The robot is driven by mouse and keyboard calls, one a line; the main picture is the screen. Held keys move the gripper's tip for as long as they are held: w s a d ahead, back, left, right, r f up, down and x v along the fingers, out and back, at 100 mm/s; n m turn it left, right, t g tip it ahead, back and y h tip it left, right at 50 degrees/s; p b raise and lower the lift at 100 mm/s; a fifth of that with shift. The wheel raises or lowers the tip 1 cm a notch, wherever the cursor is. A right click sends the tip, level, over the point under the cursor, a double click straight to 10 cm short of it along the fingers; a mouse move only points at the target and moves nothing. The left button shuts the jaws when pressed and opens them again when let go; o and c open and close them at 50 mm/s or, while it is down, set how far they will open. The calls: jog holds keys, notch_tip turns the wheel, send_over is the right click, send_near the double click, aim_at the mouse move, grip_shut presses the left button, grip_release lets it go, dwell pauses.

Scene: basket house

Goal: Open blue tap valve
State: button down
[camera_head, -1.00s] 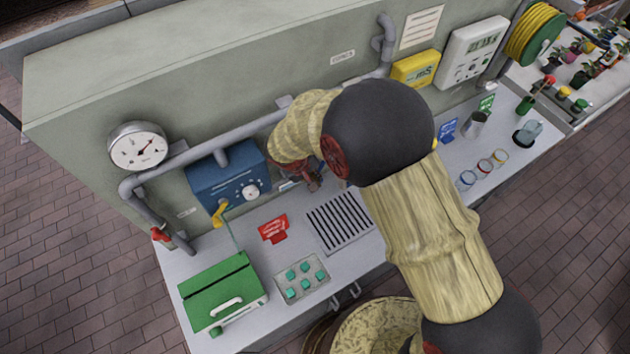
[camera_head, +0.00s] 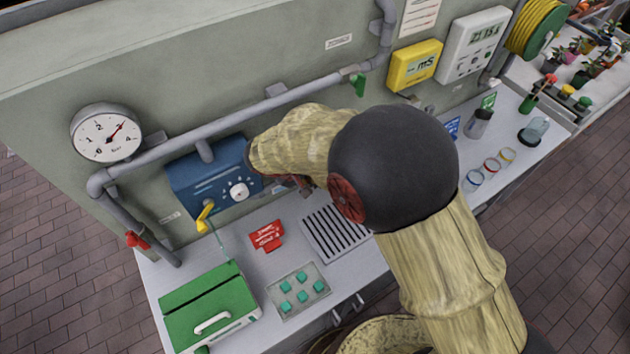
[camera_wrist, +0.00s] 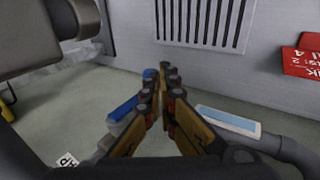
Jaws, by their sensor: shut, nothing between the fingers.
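In the wrist view, a blue piece (camera_wrist: 122,108), which looks like the blue tap's handle, lies just left of and behind my fingers. More blue shows by the fingertips, but whether they touch it I cannot tell. My gripper (camera_wrist: 160,77) is shut and empty, its fingertips together and pointing toward the slotted drain. In the head view, my gripper (camera_head: 296,184) is low by the wall, right of the blue box, mostly covered by my wrist. The blue tap cannot be made out in that view; my arm covers that area.
A blue control box (camera_head: 215,180) with a yellow lever (camera_head: 205,216) is close left of my wrist. A grey pipe (camera_head: 240,116) runs above, with a green handle (camera_head: 358,84) and a red handle (camera_head: 136,240). The drain grate (camera_head: 333,232) and red card (camera_head: 266,236) lie on the counter.

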jog(key=shift+r, duration=0.2)
jog(key=shift+r, duration=0.7)
jog(key=v, duration=1.1)
jog(key=shift+s+a+r, duration=0.15)
jog(key=shift+a+r, duration=0.05)
jog(key=shift+r, duration=0.1)
